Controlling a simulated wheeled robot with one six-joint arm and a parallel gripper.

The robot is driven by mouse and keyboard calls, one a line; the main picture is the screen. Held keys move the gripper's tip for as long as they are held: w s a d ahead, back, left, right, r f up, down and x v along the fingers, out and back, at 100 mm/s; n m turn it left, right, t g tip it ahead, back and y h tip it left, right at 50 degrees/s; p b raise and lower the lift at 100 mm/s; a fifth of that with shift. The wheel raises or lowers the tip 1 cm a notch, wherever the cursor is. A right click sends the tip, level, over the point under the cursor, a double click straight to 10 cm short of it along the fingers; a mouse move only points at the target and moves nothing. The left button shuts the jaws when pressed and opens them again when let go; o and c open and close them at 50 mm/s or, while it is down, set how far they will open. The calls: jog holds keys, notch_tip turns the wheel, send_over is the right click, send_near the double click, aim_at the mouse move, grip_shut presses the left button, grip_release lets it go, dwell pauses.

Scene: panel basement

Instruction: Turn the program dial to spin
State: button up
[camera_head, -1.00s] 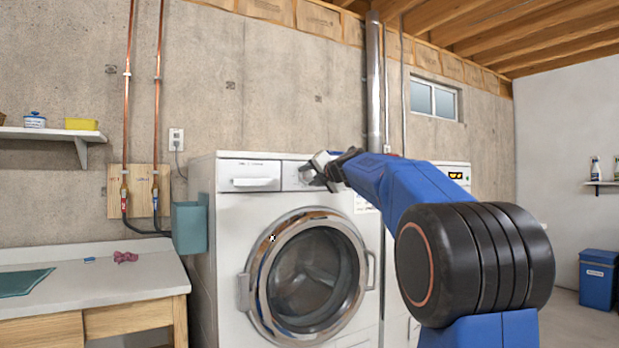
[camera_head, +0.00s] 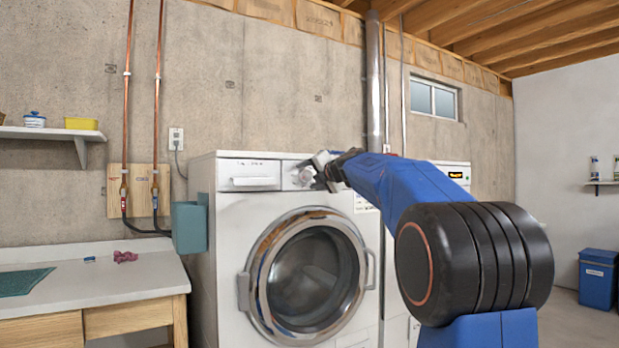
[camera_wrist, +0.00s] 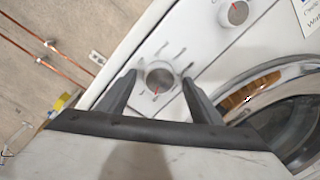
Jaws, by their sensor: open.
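The washing machine (camera_head: 225,240) is white, with a round door and a control panel on top. A round grey dial (camera_wrist: 159,79) with a red mark shows in the wrist view, with printed tick marks around it; their labels are too small to read. In the head view the dial (camera_head: 303,176) is partly beside my gripper. My gripper (camera_wrist: 158,76) is open, one finger on each side of this dial. I cannot tell whether the fingers touch it. A second knob (camera_wrist: 235,13) with a red mark is farther right on the panel in the wrist view.
The round door (camera_head: 310,275) is shut below the panel. A detergent drawer (camera_head: 249,176) is left of the dial. A teal box (camera_head: 189,228) hangs at the washer's left side. A counter (camera_head: 110,285) stands at the left. Another white machine with a display (camera_head: 455,175) is behind my arm.

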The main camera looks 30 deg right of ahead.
jog(key=shift+s, duration=0.1)
jog(key=s+r, duration=0.1)
jog(key=s, duration=1.6)
jog(key=shift+r, duration=0.15)
jog(key=shift+s, duration=0.1)
jog(key=shift+c, duration=0.2)
